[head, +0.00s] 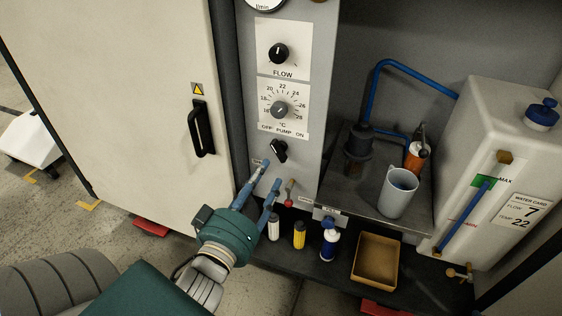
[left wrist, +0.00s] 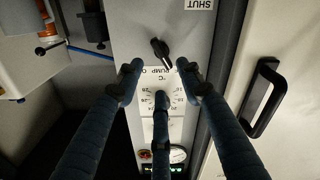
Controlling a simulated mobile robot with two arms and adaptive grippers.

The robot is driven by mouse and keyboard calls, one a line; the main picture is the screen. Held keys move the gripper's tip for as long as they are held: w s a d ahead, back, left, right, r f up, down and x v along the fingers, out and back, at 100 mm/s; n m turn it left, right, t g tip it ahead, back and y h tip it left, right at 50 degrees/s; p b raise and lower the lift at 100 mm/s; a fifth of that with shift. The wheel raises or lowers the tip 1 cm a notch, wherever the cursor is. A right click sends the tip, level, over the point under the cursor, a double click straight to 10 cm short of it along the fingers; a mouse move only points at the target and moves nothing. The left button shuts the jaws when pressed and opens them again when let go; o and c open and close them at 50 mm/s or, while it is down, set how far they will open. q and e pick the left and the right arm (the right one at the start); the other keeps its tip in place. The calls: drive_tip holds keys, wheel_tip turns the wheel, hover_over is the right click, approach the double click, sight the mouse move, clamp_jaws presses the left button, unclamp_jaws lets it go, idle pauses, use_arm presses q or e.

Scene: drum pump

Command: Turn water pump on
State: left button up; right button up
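The black pump knob (head: 278,151) sits on the grey control panel, below the "OFF PUMP ON" label (head: 283,131). Its grip is tilted; I cannot tell for sure which word it points to. In the left wrist view, which shows the panel upside down, the knob (left wrist: 160,48) appears just beyond the fingertips. My left gripper (head: 271,176) is open and empty, its blue fingers spread just below the knob in the head view. In the left wrist view the gripper (left wrist: 158,70) shows three separate fingers, apart from the knob. My right gripper is not in view.
Above are a temperature dial (head: 280,110) and flow knob (head: 279,53). A small red-tipped lever (head: 289,194) is close to the fingers. A cabinet door with a black handle (head: 203,128) is left. A grey jug (head: 398,192) and white water tank (head: 490,150) are right.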

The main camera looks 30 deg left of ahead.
sight(279, 154)
use_arm(q)
drive_tip(key=x, duration=0.9)
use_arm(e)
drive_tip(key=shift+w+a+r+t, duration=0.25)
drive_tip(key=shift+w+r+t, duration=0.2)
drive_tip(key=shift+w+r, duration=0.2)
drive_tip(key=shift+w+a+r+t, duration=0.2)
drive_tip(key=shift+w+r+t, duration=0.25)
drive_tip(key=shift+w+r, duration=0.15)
use_arm(q)
drive_tip(key=shift+c, duration=0.5)
clamp_jaws()
